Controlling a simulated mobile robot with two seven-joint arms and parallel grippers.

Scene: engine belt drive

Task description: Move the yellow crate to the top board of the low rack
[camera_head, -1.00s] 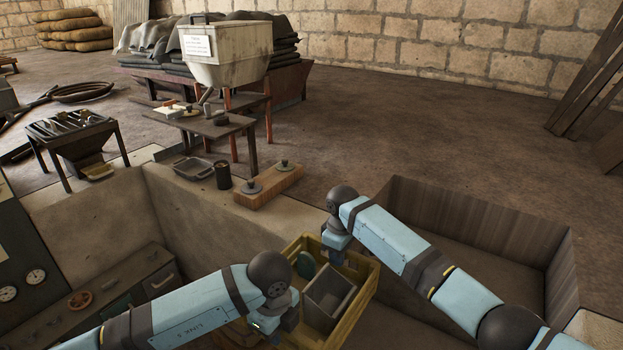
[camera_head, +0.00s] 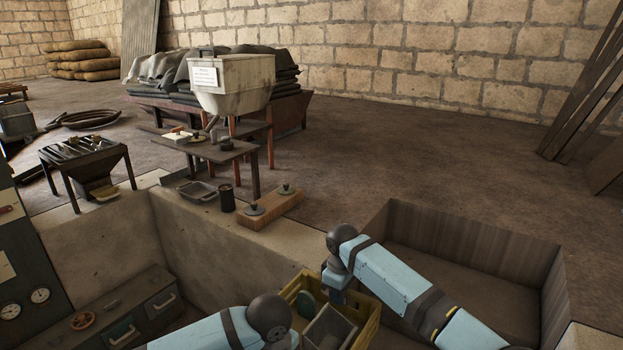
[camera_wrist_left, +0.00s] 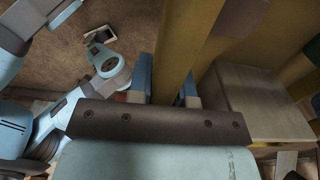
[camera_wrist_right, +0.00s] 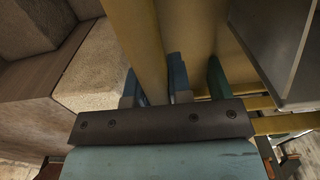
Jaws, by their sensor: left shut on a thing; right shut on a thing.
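The yellow crate (camera_head: 368,334) is at the bottom of the head view, its near part cut off. A grey open box (camera_head: 330,326) and a green round thing (camera_head: 306,302) are inside it. My right gripper (camera_head: 335,288) is shut on the crate's far wall, which runs between its fingers in the right wrist view (camera_wrist_right: 146,42). My left gripper is largely out of the head view. In the left wrist view my left gripper (camera_wrist_left: 165,92) is shut on a yellow crate wall (camera_wrist_left: 186,50). I cannot pick out the low rack with certainty.
A pale ledge (camera_head: 262,246) beyond the crate bears a wooden block with knobbed lids (camera_head: 270,205), a dark can (camera_head: 226,198) and a grey tray (camera_head: 197,192). An open wood-walled bin (camera_head: 440,232) stands at the right. A drawer bench (camera_head: 125,315) is at lower left.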

